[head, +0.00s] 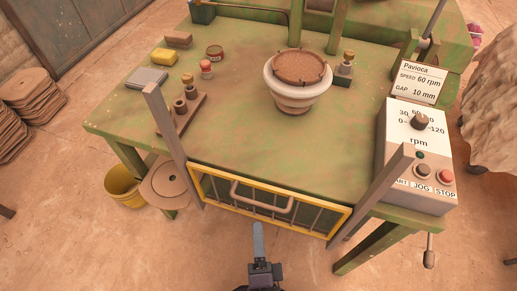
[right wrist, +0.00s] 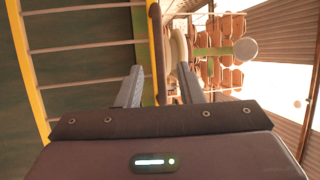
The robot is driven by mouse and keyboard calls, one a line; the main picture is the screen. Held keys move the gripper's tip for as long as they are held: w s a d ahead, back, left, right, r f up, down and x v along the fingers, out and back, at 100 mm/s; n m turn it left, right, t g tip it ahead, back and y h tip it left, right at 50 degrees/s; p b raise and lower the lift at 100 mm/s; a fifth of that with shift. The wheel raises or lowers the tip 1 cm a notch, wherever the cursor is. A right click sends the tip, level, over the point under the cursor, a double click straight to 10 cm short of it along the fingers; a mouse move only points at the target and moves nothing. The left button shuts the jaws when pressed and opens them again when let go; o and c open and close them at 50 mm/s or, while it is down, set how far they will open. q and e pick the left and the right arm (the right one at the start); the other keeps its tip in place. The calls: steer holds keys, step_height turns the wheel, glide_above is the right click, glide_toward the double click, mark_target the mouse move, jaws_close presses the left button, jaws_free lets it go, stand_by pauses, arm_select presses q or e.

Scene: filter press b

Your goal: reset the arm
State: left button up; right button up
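My right gripper (head: 258,235) points up at the bottom middle of the head view, in front of the yellow-framed gate (head: 270,207). In the right wrist view my right gripper (right wrist: 159,78) has its two grey fingers apart, with no object held between them. The handle also shows on the gate in the head view (head: 262,207). The gate is upright between two posts. My left gripper does not show.
The green table (head: 240,140) holds a bowl with a brown round top (head: 298,90), a yellow sponge (head: 165,57) and small jars. A control box (head: 415,150) with dial and buttons stands at its right. A yellow bucket (head: 122,187) is at the left. The front floor is clear.

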steer(key=s+d+f+n+g+y+p, duration=0.1)
steer(key=d+f+n+g, duration=0.2)
steer(key=f, duration=0.6)
steer(key=s+d+f+n+g, duration=0.1)
steer(key=s+f+n+g, duration=0.15)
steer(key=f+n, duration=0.45)
steer(key=s+d+f+n+g+y+p, duration=0.1)
steer(key=f+g, duration=0.3)
steer(key=f, duration=0.7)
steer(key=s+d+f+n+g+h, duration=0.3)
steer(key=s+d+f+n+g, duration=0.4)
steer(key=s+d+f, duration=0.7)
steer(key=d+f+g, duration=0.2)
steer(key=d, duration=0.2)
steer(key=shift+n+h+p, duration=0.3)
steer(key=shift+h+p, duration=0.05)
steer(key=shift+h, duration=0.05)
